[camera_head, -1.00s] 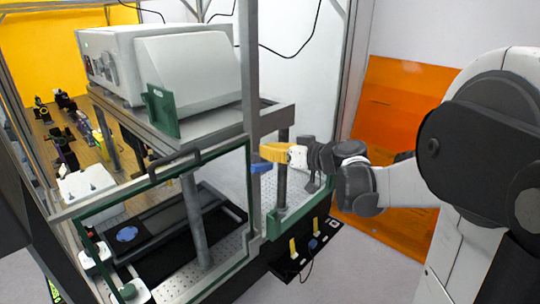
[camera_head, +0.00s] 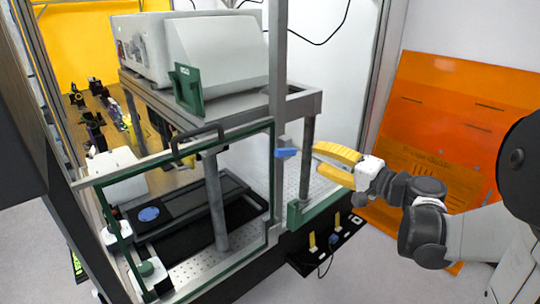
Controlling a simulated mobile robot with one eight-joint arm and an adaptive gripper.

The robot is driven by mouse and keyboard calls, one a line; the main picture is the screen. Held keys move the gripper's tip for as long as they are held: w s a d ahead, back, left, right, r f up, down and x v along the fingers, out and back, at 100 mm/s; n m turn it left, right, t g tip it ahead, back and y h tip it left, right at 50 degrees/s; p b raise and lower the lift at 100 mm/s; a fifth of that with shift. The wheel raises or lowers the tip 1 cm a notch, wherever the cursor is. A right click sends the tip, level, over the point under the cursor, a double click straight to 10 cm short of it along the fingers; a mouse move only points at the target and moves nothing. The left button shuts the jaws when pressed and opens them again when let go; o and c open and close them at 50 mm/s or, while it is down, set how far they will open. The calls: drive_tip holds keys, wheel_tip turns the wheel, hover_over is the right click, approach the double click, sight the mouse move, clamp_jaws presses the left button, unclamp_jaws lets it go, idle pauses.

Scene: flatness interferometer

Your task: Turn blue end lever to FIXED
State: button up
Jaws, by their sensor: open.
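The blue end lever (camera_head: 287,153) sticks out sideways from the grey upright post at the right end of the green-framed door. It looks roughly level. Any FIXED marking is too small to read. My gripper (camera_head: 315,158) has two yellow fingers, spread apart and empty, pointing left. Its fingertips are just right of the lever's end, with a small gap in the picture. I cannot tell whether they are at the same depth.
The green-framed door (camera_head: 275,190) with a dark handle (camera_head: 198,143) stands left of the lever. A white instrument (camera_head: 190,52) sits on a grey shelf above. A black panel with yellow levers (camera_head: 328,245) lies low, below my gripper. An orange panel (camera_head: 440,140) stands behind my arm.

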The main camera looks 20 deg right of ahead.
sight(291, 153)
drive_tip(key=w+a+f+m, duration=0.1)
drive_tip(key=w+m, duration=0.1)
drive_tip(key=w, duration=0.1)
drive_tip(key=w+a+f+m+b, duration=0.1)
drive_tip(key=w+m, duration=0.1)
drive_tip(key=w, duration=0.1)
drive_tip(key=w+a+f+m+t+b, duration=0.1)
drive_tip(key=w+a+m, duration=0.1)
drive_tip(key=w, duration=0.1)
drive_tip(key=shift+w+m, duration=0.35)
drive_tip(key=shift+m, duration=0.05)
clamp_jaws()
